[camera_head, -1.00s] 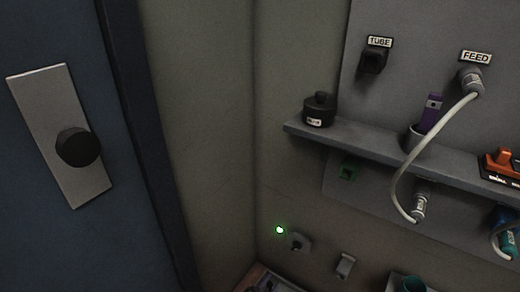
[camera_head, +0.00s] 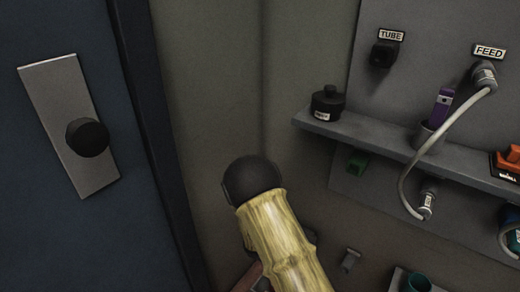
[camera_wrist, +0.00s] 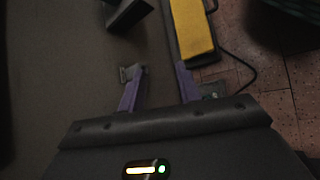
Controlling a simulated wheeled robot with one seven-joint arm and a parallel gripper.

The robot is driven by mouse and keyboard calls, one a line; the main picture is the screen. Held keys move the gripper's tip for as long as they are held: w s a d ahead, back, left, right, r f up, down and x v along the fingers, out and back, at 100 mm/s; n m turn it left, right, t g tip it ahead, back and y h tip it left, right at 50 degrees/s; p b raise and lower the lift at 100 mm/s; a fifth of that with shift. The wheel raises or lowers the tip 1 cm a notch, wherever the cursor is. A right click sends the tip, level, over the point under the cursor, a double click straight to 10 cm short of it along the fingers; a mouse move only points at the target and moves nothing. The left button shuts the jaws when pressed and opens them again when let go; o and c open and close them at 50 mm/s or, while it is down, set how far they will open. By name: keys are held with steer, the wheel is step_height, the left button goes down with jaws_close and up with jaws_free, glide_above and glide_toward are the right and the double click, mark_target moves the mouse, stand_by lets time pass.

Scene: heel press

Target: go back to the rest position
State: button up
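My gripper (camera_wrist: 158,75) shows in the wrist view, with its two purple fingers apart and nothing between them. It is open and empty. A small grey piece shows at the left fingertip; I cannot tell whether it is part of the finger or lies behind it. In the head view the fingers do not show. A bamboo-textured link with a black rounded end, which looks like my arm, rises from the bottom centre and covers the lower wall corner.
A shelf (camera_head: 465,173) on the right holds a black pot (camera_head: 327,102) and a purple item (camera_head: 442,106) in a cup. A pale cable (camera_head: 405,175) hangs from the FEED socket. A door with a black knob (camera_head: 88,137) is left. A yellow bar (camera_wrist: 193,28) shows in the wrist view.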

steer(key=s+r+m+t+y, duration=0.2)
steer(key=s+r+m+y, duration=0.25)
steer(key=r, duration=0.45)
steer(key=s+r+m+t+y, duration=0.2)
steer(key=s+r+m+y, duration=0.3)
steer(key=r, duration=0.5)
step_height(320, 180, up, 35)
steer(key=w+n+p, duration=0.1)
steer(key=p, duration=3.4)
steer(key=shift+w+d, duration=0.15)
steer(key=shift+d, duration=0.15)
steer(key=shift+f+y, duration=0.1)
steer(key=shift+y, duration=0.15)
steer(key=shift+d, duration=0.15)
